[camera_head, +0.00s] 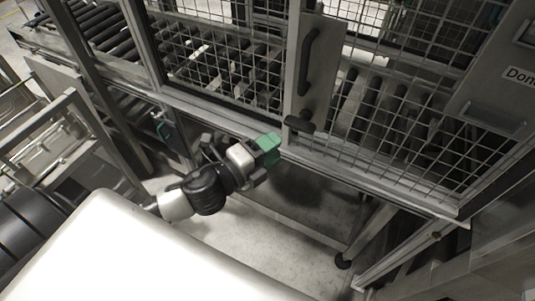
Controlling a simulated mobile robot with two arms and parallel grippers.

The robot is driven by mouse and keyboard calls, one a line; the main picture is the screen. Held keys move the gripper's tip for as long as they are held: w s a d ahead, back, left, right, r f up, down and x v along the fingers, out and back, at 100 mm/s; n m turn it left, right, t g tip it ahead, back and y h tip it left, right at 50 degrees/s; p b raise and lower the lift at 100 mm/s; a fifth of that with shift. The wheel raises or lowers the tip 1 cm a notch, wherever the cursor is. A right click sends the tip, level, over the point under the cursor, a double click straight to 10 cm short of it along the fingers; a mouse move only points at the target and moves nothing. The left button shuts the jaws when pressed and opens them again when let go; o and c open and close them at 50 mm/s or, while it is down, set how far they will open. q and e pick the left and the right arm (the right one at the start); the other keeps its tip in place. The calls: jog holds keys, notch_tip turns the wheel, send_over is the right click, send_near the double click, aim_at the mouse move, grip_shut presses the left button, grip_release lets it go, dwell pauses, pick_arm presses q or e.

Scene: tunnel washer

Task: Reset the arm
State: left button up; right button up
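My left arm reaches in over the pale floor, with black and light-grey links. My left gripper (267,149) has green fingertips and is near the lower frame rail of the caged machine, just left of and below the door latch (299,123). From this angle I cannot tell whether its fingers are open or shut, and I see nothing held in it. My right gripper is not in view.
A mesh-fenced machine (215,62) with rollers behind it fills the back. Its door has a dark handle (308,62). A metal frame (45,130) stands at the left. Bare floor (265,240) lies below the machine.

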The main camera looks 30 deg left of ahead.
pick_arm(q)
jog(key=shift+s+a, duration=0.15)
jog(key=shift+s, duration=0.25)
jog(key=w+a+f+n+g+y+b, duration=0.1)
jog(key=a+f+n+y+b, duration=0.15)
jog(key=f, duration=0.75)
jog(key=w+a+f+n+g+y+b, duration=0.15)
jog(key=a+f+n, duration=0.25)
jog(key=f, duration=0.7)
jog(key=s+a+f+n+g+y+b, duration=0.1)
jog(key=s+a+f+n+g+y, duration=0.15)
jog(key=f, duration=0.65)
jog(key=s+a+f+n+g+y+b, duration=0.1)
jog(key=s+a+f+n, duration=0.15)
jog(key=f, duration=0.65)
jog(key=s+f+n+g+b, duration=0.2)
jog(key=s+f+n+g, duration=0.2)
jog(key=s+f, duration=0.95)
jog(key=s+d+f+n+g+b, duration=0.1)
jog(key=s+d+f+n+g, duration=0.1)
jog(key=s+f, duration=0.4)
jog(key=s+d+f+n+g+b, duration=0.1)
jog(key=s+d+f+n+g, duration=0.2)
jog(key=s, duration=0.9)
notch_tip(320, 180, down, 3)
jog(key=shift+d+f, duration=0.1)
jog(key=shift+d, duration=0.55)
